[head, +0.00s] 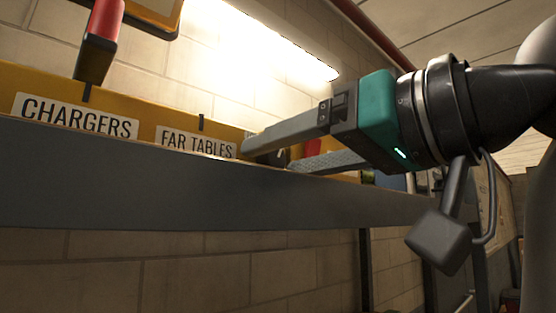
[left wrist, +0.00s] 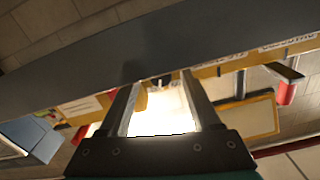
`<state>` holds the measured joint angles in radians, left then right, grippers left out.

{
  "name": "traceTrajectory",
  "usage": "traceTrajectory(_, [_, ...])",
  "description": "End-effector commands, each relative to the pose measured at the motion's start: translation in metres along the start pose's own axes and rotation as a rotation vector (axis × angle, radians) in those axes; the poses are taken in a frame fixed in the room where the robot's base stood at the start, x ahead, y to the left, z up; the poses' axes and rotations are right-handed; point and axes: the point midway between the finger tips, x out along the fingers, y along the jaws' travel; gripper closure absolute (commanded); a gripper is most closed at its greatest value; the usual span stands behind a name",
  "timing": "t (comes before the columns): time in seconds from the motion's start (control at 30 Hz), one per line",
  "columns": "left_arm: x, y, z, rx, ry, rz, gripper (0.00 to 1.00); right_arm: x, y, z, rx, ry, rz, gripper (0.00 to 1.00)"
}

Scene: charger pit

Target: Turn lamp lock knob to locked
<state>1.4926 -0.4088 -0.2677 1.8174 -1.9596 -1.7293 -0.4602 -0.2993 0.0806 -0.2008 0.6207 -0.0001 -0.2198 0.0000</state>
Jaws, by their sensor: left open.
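My left gripper (head: 270,156) reaches in from the right in the head view, its two fingers spread at the right end of the yellow panel (head: 60,82). The panel carries the labels "CHARGERS" (head: 78,117) and "FAR TABLES" (head: 197,142). A small red part (head: 313,148) shows between the fingers, largely hidden. I cannot clearly make out the lamp lock knob or its setting. In the left wrist view the open fingers (left wrist: 160,82) frame bright light, with a small yellowish part (left wrist: 140,99) beside the left finger. My right gripper is not in view.
A grey beam (head: 150,185) runs along the front below the panel. A red-handled lever (head: 104,22) rises above "CHARGERS"; it also shows in the left wrist view (left wrist: 287,92). A lit lamp (head: 270,40) hangs on the brick wall. A blue box (left wrist: 38,138) is at lower left.

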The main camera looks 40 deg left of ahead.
Motion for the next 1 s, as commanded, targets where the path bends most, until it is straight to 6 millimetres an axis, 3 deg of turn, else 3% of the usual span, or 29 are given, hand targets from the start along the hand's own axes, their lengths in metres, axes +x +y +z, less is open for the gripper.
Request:
traceTrajectory(0.3, [-0.001, -0.0006, 0.0, 0.0, 0.0, 0.0, 0.36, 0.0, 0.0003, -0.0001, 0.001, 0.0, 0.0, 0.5])
traceTrajectory(0.87, [-0.0007, -0.0006, 0.0, 0.0, 0.0, -0.001, 0.99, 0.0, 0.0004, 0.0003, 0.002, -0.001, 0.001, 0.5])
traceTrajectory(1.0, [-0.0007, -0.0006, 0.0, 0.0, 0.0, -0.001, 1.0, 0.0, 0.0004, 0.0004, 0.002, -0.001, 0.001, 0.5])
